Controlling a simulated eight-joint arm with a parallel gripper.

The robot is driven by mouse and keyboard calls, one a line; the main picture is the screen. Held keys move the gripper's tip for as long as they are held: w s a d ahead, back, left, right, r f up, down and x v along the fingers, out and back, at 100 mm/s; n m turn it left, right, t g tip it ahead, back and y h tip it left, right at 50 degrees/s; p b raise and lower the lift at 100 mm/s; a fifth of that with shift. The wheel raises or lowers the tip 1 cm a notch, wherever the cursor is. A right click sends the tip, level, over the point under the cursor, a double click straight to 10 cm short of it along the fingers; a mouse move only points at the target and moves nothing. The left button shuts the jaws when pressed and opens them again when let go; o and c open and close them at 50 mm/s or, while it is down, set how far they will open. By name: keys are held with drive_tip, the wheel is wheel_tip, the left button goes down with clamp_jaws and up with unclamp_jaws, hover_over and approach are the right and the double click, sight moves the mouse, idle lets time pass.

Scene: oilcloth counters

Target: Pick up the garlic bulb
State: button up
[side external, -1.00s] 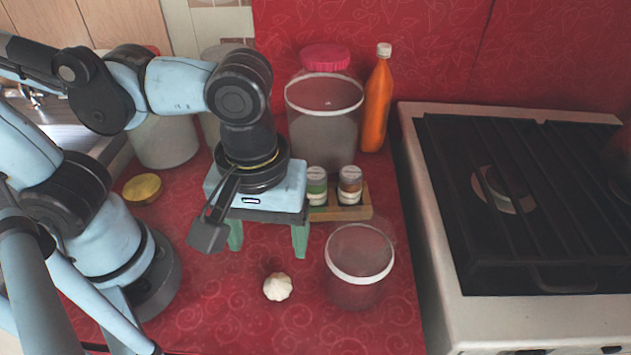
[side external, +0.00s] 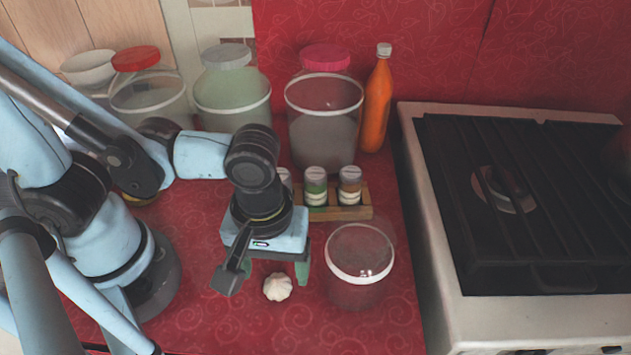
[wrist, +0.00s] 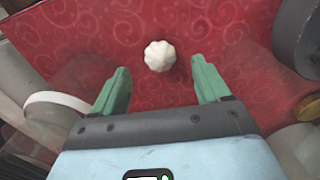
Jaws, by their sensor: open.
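The white garlic bulb (side external: 278,287) lies on the red patterned counter, left of a clear tub in the side view. In the wrist view the garlic bulb (wrist: 159,56) sits just beyond the fingertips, roughly midway between them. My gripper (side external: 278,276) points down with its green fingers close behind the bulb, and its left finger is mostly hidden. In the wrist view my gripper (wrist: 164,75) is open and empty, with a wide gap between the two green fingers.
The clear white-rimmed tub (side external: 360,262) stands close right of my gripper. A wooden rack (side external: 345,208) with small jars is behind it. Large tubs and an orange bottle (side external: 377,105) line the back. The stove (side external: 520,200) is at the right. The counter front is clear.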

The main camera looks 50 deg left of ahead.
sight(277, 278)
drive_tip(key=shift+w+a+f, duration=0.1)
drive_tip(key=shift+w+f, duration=0.05)
drive_tip(key=shift+f, duration=2.1)
drive_tip(key=c, duration=1.1)
